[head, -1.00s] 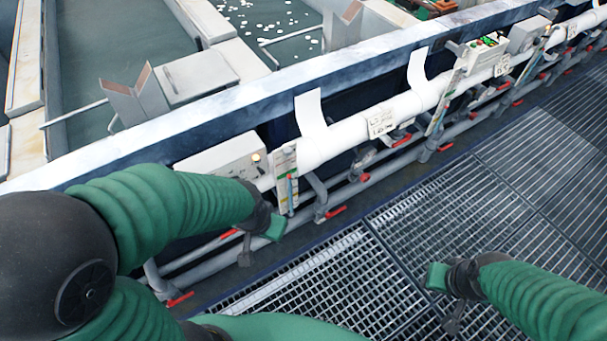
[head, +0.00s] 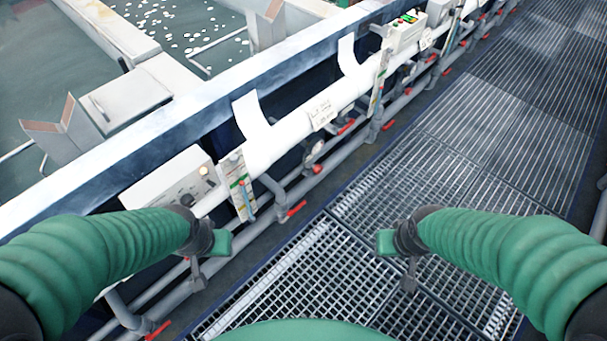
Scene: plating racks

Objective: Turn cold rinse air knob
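A white control box (head: 165,185) sits on the tank's side at the left, with a lit round button (head: 203,171) and a small dark knob (head: 187,200) on its front. I cannot read its labels, so I cannot tell which control is the cold rinse air knob. Several red valve handles (head: 297,208) sit on the grey pipes below. My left gripper (head: 212,250) appears just below and right of the box in the picture, with nothing visible in it. My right gripper (head: 395,250) is over the floor grating, away from the pipes. Whether either is open is unclear.
A white pipe (head: 290,140) with paper tags runs along the tank rim (head: 200,115). A second box with green and red buttons (head: 408,27) is farther along. Metal grating (head: 440,180) covers the floor at the right and is clear.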

